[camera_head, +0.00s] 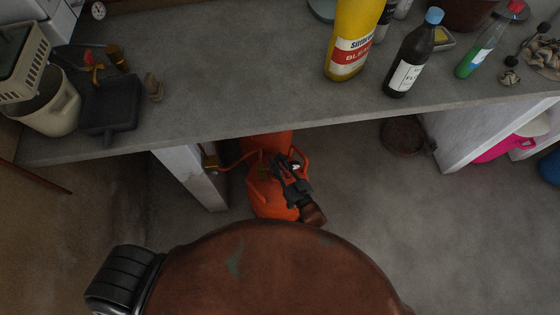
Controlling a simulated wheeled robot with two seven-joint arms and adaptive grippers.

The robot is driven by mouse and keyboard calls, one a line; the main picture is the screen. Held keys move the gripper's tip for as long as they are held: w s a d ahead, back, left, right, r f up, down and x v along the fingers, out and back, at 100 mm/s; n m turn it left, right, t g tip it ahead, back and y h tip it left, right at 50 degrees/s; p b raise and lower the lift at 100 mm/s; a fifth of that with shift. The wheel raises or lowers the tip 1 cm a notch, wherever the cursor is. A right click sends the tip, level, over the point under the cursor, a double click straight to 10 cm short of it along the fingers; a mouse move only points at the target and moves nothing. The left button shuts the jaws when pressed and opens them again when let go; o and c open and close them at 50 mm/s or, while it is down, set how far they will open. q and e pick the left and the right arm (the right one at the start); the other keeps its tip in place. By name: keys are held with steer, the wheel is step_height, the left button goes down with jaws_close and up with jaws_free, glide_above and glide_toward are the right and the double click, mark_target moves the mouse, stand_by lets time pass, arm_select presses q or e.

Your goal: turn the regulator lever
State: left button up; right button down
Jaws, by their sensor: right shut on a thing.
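An orange gas bottle (268,198) stands on the floor under the worktop, next to the white support. Its top and the orange hose beside it show, with a small brass-coloured valve part (263,172). My right gripper (285,164) is at the top of the bottle, pointing away from me. It is shut on the regulator lever, which its dark fingers largely hide, so the lever's angle cannot be told. My left gripper is not in view.
The grey worktop (240,105) overhangs the bottle. A yellow bleach bottle (352,40), a dark bottle (413,58) and a green-liquid bottle (478,55) stand on it. A white support (190,172) is close on the left. Floor (365,190) right of the bottle is clear.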

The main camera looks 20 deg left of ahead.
steer(key=shift+f, duration=0.1)
steer(key=c, duration=2)
jaws_free()
steer(key=v, duration=1.2)
steer(key=shift+c, duration=0.2)
